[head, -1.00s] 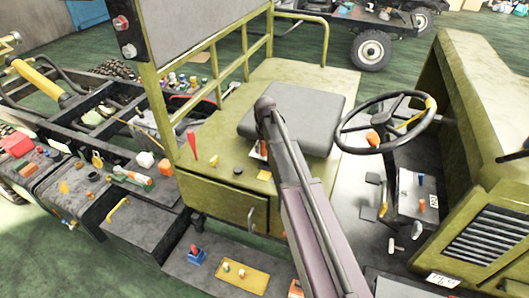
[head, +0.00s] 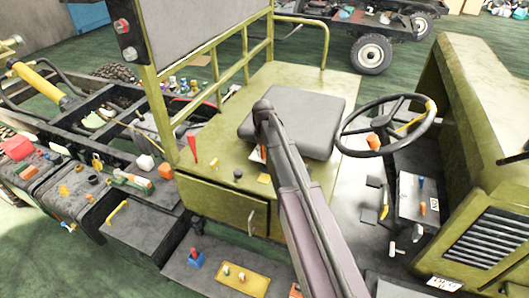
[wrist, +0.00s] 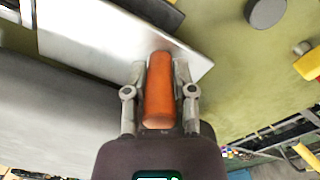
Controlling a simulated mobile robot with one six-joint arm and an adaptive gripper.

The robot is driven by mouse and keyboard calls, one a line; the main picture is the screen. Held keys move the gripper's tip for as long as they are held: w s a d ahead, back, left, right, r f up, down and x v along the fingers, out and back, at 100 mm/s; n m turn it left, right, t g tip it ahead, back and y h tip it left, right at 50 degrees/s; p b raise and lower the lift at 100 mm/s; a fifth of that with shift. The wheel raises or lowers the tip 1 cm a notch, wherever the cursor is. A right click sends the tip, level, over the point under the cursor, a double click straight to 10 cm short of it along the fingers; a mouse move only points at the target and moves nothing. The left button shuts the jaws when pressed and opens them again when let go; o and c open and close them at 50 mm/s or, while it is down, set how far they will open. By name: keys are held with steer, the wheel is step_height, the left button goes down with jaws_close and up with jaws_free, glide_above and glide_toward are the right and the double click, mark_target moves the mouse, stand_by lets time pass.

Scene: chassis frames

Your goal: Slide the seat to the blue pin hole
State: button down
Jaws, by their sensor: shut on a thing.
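The seat (head: 300,122) is a dark grey cushion on the olive-green deck, left of the steering wheel. In the wrist view its grey side (wrist: 60,115) fills the left. My gripper (wrist: 160,70) is shut on an orange handle (wrist: 160,105), one finger on each side of it. The handle lies against a bare metal plate (wrist: 110,35) beside the seat. In the head view my arm hides the gripper and most of the handle at the seat's left edge. I cannot make out a blue pin hole in either view.
The steering wheel (head: 386,124) is close to the seat's right side. A green railing (head: 325,45) stands behind the seat.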

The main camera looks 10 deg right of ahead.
mark_target(252, 154)
steer(key=w+a, duration=0.1)
steer(key=a, duration=0.1)
steer(key=w+a, duration=0.2)
steer(key=shift+w+a, duration=0.25)
steer(key=shift+a, duration=0.05)
steer(key=shift+d, duration=0.2)
steer(key=shift+c, duration=2.2)
jaws_free()
steer(key=shift+a, duration=0.1)
steer(key=shift+s, duration=0.1)
